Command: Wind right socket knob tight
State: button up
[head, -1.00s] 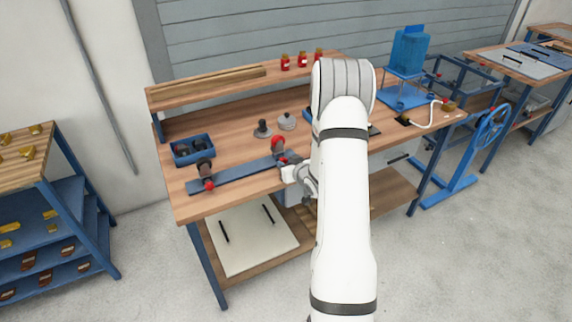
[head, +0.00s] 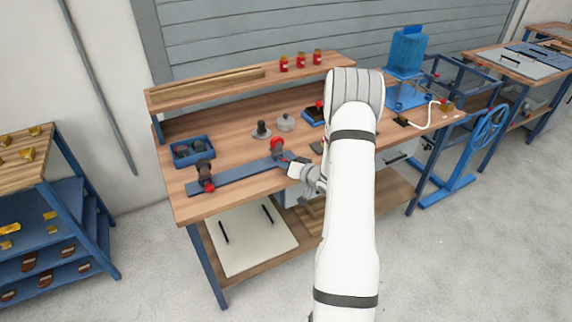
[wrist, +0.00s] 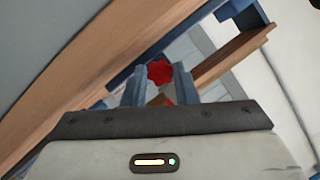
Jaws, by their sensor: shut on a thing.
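A dark blue fixture bar (head: 238,178) lies along the front of the bench, with a socket at each end. The left socket (head: 204,170) has a red knob (head: 208,187) on its front side. The right socket (head: 277,147) has a red top. My gripper (head: 288,161) is at the front of the right socket and hides its knob in the head view. In the wrist view, the red right socket knob (wrist: 160,72) sits between the fingertips of my gripper (wrist: 160,78), which is shut on it.
A blue bin (head: 194,150) with dark parts stands behind the left socket. A dark round-based part (head: 262,131) and a grey lidded part (head: 286,122) stand behind the bar. Red jars (head: 300,60) stand on the shelf. Open bench lies around the bar.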

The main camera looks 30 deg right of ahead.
jog(key=shift+d+m+y, duration=0.1)
jog(key=shift+m+y, duration=0.2)
jog(key=shift+m, duration=0.2)
dwell(0.3)
jog(key=o, duration=1)
